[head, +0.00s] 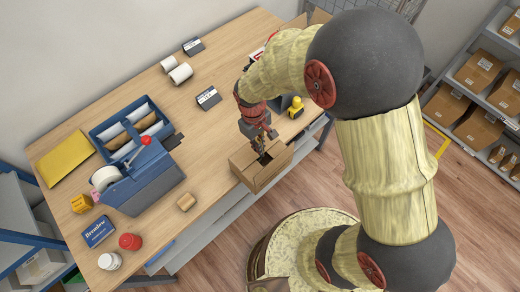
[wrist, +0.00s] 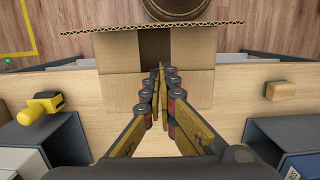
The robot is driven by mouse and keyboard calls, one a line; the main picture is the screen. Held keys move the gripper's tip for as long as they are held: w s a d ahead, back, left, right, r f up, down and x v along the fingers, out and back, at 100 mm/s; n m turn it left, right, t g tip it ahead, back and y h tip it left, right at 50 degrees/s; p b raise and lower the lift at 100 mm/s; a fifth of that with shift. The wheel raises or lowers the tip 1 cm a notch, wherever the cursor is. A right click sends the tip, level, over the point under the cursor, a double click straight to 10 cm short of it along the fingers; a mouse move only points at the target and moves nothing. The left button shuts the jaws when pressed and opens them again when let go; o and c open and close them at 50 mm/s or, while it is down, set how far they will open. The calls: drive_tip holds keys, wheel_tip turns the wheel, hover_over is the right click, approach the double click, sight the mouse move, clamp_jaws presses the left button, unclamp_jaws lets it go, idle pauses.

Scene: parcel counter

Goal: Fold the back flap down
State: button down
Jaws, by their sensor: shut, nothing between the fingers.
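The cardboard carton (head: 262,172) stands at the counter's front edge. In the wrist view the carton (wrist: 118,48) has its two side flaps lying inward, with a dark gap between them. A cardboard panel that looks like the back flap (wrist: 118,90) lies on the side nearer my wrist; its exact angle is hard to tell. My gripper (head: 265,136) is over the carton from the counter side. In the wrist view its fingertips (wrist: 162,70) are together and empty, in front of the back flap and at the gap. Whether they touch the cardboard is unclear.
A blue tape dispenser (head: 145,183) and a blue organizer (head: 132,127) with envelopes stand at left on the counter (head: 215,150). A small wooden block (head: 186,201) sits near the front edge.

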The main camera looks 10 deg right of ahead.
wheel_tip(320, 180, up, 11)
drive_tip(key=shift+f, duration=0.2)
idle(0.3)
drive_tip(key=s+d+r+m+t+b, duration=0.2)
drive_tip(key=s+d+m+t+b, duration=0.1)
drive_tip(key=s+d+b, duration=0.3)
drive_tip(key=s+d+r+m+t+b, duration=0.3)
drive_tip(key=s+d+b, duration=0.3)
drive_tip(key=b, duration=0.2)
drive_tip(key=shift+r+m+t+y+b, duration=0.25)
drive_tip(key=shift+m+t+y+b, duration=0.15)
drive_tip(key=shift+t, duration=0.1)
